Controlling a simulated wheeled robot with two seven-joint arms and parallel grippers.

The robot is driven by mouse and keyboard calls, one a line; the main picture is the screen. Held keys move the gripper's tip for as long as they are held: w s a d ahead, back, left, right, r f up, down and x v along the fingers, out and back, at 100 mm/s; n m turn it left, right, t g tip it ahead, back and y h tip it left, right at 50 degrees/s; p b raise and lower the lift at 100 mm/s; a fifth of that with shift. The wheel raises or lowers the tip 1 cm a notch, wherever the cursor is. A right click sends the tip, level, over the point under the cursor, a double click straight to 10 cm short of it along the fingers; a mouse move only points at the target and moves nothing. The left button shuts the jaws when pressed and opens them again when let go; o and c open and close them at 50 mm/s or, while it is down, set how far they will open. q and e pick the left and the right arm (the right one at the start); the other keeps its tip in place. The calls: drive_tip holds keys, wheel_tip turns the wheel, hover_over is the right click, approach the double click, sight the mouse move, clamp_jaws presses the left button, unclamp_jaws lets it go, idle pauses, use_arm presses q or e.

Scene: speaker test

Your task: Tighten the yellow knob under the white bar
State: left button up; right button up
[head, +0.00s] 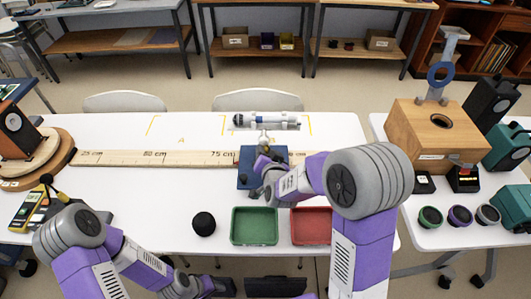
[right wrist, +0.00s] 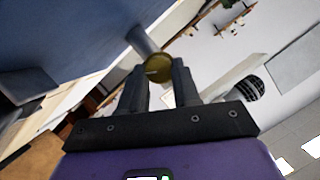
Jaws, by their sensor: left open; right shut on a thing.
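The white bar (head: 268,121) with dark and grey parts lies level above a blue base (head: 246,158) near the middle of the table in the head view. My right gripper (head: 263,167) is low beside the blue base, under the bar. In the right wrist view its two fingers (right wrist: 159,80) are shut on the round yellow knob (right wrist: 158,67), which sits at the end of a short grey shaft (right wrist: 140,40). In the head view the gripper hides the knob. My left gripper (head: 208,287) is open and empty at the front edge of the table.
A wooden box (head: 420,135) stands on the right table.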

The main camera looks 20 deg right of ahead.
drive_tip(key=o, duration=1.1)
drive_tip(key=shift+c, duration=0.2)
drive_tip(key=shift+s, duration=0.1)
drive_tip(key=p+v, duration=0.2)
drive_tip(key=v, duration=0.5)
drive_tip(key=shift+r, duration=0.1)
drive_tip(key=shift+s, duration=0.2)
